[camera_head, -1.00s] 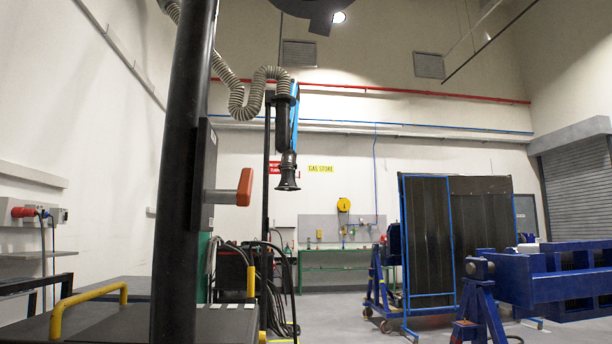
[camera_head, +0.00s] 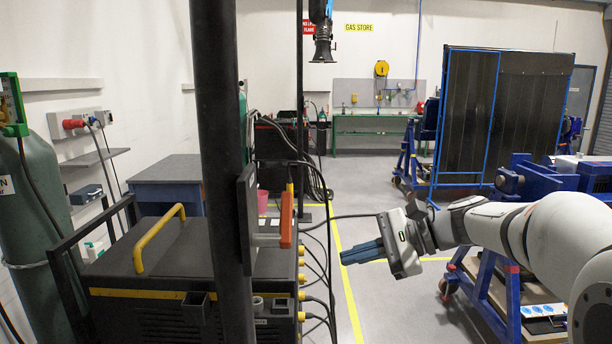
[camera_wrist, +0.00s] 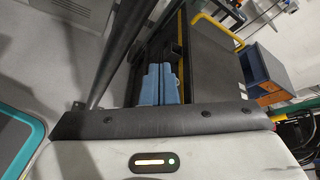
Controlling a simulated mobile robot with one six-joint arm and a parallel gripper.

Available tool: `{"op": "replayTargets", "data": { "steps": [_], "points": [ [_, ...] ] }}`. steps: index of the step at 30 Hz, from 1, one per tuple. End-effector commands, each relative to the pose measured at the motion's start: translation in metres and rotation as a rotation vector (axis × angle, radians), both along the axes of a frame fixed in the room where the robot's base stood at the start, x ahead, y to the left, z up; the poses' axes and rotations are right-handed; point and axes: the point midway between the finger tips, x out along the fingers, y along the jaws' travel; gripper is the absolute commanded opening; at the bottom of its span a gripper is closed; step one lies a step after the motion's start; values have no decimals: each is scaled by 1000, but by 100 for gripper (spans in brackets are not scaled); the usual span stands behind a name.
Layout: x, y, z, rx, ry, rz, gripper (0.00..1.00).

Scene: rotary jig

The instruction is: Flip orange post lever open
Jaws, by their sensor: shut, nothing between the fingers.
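The orange lever (camera_head: 286,220) is an upright orange piece on a grey arm (camera_head: 267,240). The arm sticks out to the right from a dark plate (camera_head: 247,205) on the black post (camera_head: 215,150). My gripper (camera_head: 345,258) is right of the lever and slightly lower in the head view, apart from it. Its blue fingers point left and are shut and empty. They also show close together in the wrist view (camera_wrist: 160,83). I cannot make out the lever in the wrist view.
A black machine with a yellow handle (camera_head: 159,238) stands behind and left of the post. A green gas cylinder (camera_head: 38,235) is at far left. Cables (camera_head: 318,185) hang behind the lever. A blue stand (camera_head: 487,270) is at right. Grey floor between is mostly clear.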

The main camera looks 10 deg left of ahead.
Motion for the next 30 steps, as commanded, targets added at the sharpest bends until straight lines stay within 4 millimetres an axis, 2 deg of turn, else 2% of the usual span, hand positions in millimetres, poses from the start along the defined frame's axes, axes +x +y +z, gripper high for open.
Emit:
{"op": "replayTargets", "data": {
  "steps": [1, 3, 7, 21, 26, 30],
  "points": [
    [7, 3, 30, 37, 16, -5, 0],
    [13, 6, 49, 80, 32, -8, 0],
    [20, 8, 67, 126, 50, -12, 0],
    [21, 12, 68, 138, 54, -13, 0],
    [19, 31, 64, 137, 55, -10, 0],
    [18, 59, 56, 137, 57, -10, 0]
  ]
}}
